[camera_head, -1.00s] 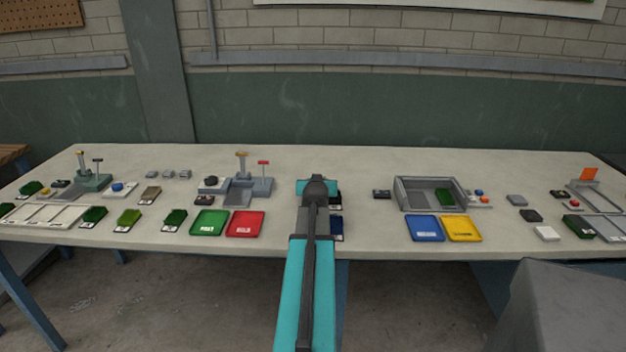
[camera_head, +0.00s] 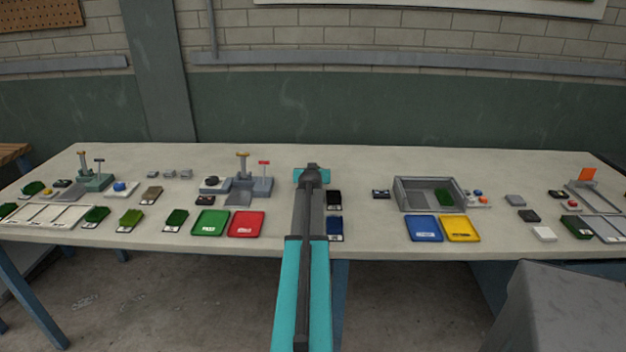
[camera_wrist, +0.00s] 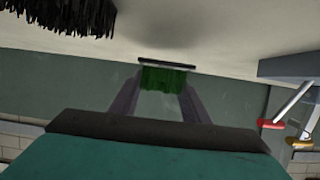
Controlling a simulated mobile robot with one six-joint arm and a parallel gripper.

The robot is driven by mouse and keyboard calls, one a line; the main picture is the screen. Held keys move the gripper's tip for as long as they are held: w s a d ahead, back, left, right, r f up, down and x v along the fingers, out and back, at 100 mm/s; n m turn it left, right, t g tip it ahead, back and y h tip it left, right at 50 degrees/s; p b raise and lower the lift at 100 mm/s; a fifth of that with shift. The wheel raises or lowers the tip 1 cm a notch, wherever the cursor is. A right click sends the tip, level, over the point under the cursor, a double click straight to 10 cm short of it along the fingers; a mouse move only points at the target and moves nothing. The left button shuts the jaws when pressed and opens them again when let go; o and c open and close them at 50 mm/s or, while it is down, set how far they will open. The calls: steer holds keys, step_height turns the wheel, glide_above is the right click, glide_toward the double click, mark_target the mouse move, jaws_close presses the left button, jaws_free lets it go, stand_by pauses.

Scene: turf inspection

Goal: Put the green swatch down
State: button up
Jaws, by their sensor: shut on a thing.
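The green swatch (camera_wrist: 165,78) is a small piece of green turf on a dark backing. In the wrist view it sits between the two fingers of my gripper (camera_wrist: 161,92), which is shut on it. The pale tabletop lies beyond it in that view; I cannot tell whether the swatch touches it. In the head view my arm's end (camera_head: 312,175) is over the middle of the table, and my arm hides the swatch and fingers.
Two dark swatches (camera_head: 334,198) lie just right of my arm. Green (camera_head: 209,223) and red (camera_head: 246,224) trays lie left. Blue (camera_head: 424,229) and yellow (camera_head: 461,229) trays lie right, before a grey bin (camera_head: 401,194). Black bristles (camera_wrist: 60,15) show in the wrist view.

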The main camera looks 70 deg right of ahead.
steer(key=shift+f, duration=0.1)
stand_by(0.3)
steer(key=shift+f+p, duration=0.45)
steer(key=shift+f, duration=1.2)
steer(key=shift+f, duration=0.2)
steer(key=o, duration=1.1)
steer(key=shift+r, duration=0.25)
steer(key=shift+b+v, duration=1)
steer(key=shift+v, duration=5)
steer(key=shift+f, duration=0.1)
